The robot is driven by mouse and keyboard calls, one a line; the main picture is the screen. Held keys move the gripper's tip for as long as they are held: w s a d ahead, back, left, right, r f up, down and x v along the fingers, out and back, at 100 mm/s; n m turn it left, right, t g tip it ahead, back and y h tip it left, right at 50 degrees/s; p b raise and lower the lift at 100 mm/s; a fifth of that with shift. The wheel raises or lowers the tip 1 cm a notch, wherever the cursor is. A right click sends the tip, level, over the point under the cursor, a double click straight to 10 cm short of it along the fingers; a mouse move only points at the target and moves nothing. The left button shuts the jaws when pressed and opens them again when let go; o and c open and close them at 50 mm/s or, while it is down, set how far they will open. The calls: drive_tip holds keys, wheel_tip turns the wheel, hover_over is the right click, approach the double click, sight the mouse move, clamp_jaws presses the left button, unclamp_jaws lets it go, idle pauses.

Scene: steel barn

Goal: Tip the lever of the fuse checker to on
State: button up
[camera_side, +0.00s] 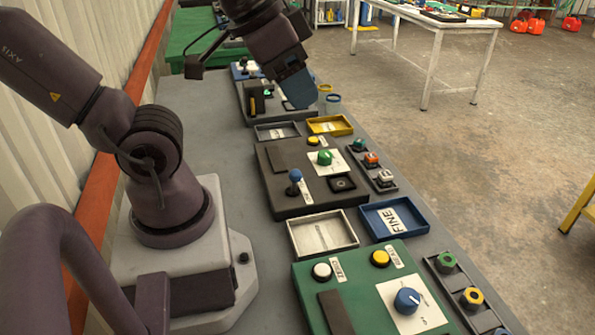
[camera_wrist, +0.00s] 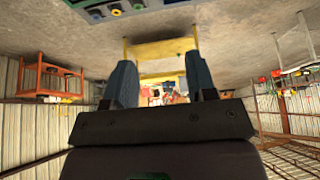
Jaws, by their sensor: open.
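No label reading fuse checker is legible, so I cannot tell which panel it is. The brown panel (camera_side: 290,205) in the middle of the bench has an upright blue-knobbed lever (camera_side: 295,176), a green knob (camera_side: 325,157) on a white plate and a yellow button. A farther grey panel (camera_side: 262,115) is partly hidden by my gripper (camera_side: 298,90), with a dark upright part (camera_side: 256,96) on it. My gripper is above that far panel's right part, apart from the brown panel. In the wrist view my gripper (camera_wrist: 162,82) has its blue fingers spread with nothing between them.
A green panel (camera_side: 315,283) with a blue dial stands nearest. Shallow trays, silver (camera_side: 292,238), blue (camera_side: 363,217) and yellow (camera_side: 311,126), lie between panels. Racks of coloured knobs (camera_side: 372,170) line the right edge. Bare grey bench (camera_side: 205,130) lies left of the panels.

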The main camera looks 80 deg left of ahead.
sight(295, 181)
drive_tip(key=w+f+g, duration=0.2)
drive_tip(key=f, duration=0.1)
drive_tip(key=shift+w+f, duration=0.15)
drive_tip(key=shift+f, duration=0.1)
clamp_jaws()
drive_tip(key=w+a+f+n+g+y, duration=0.3)
drive_tip(key=w+a+f+n+g, duration=0.45)
drive_tip(key=w+f+n, duration=0.45)
drive_tip(key=shift+m, duration=0.4)
drive_tip(key=shift+s+a+f, duration=0.8)
drive_tip(key=shift+s+f, duration=0.45)
drive_tip(key=shift+f, duration=0.45)
drive_tip(key=shift+s+a+f, duration=0.75)
drive_tip(key=shift+s+f, duration=0.45)
drive_tip(key=shift+f, duration=0.45)
drive_tip(key=shift+s+a+f, duration=0.8)
drive_tip(key=shift+s+f, duration=0.45)
drive_tip(key=shift+f, duration=0.45)
